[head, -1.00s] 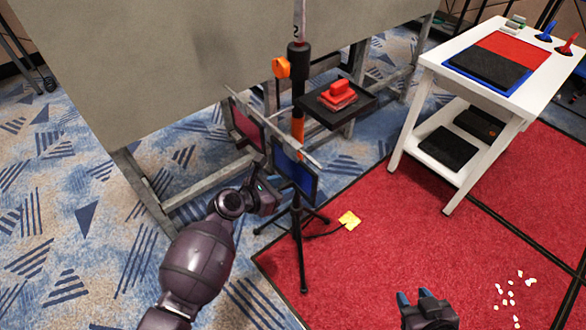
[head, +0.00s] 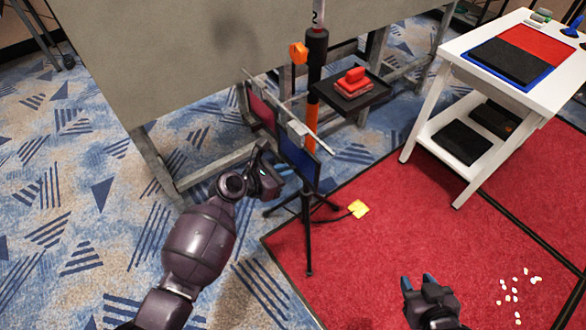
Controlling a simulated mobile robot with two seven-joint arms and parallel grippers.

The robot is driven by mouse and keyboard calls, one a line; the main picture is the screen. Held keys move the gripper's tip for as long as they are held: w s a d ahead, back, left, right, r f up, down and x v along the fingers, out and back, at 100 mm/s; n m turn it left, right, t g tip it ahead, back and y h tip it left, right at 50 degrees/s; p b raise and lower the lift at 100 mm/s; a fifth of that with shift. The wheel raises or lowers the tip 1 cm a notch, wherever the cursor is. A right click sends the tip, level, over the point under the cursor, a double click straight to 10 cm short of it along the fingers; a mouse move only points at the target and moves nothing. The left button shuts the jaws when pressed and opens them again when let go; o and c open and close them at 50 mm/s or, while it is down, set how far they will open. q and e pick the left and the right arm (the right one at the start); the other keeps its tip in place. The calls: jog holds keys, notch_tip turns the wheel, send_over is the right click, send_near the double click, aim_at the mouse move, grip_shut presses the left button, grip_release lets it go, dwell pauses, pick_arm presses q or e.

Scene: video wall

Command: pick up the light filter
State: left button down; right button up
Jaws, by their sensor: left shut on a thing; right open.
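Two framed light filters hang on a black stand (head: 307,235): a dark red one (head: 262,112) on the far side and a blue one (head: 301,160) nearer me. Both hang from light grey bars. My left gripper (head: 284,172) is at the left edge of the blue filter and shut on it; the exact contact is small and partly hidden. The blue filter still sits at the stand. My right gripper (head: 417,282) is open and empty above the red carpet, well away from the filters.
A small black shelf with a red block (head: 353,81) juts from the pole (head: 315,55). A large grey panel (head: 200,60) stands behind on metal legs. A white table (head: 455,60) is at right. White scraps (head: 514,290) and a yellow tag (head: 358,209) lie on the carpet (head: 400,235).

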pick_arm(q)
jog(key=s+a+p, duration=0.1)
jog(key=s+a, duration=0.8)
jog(key=a, duration=0.3)
jog(key=shift+a, duration=0.25)
dwell(0.9)
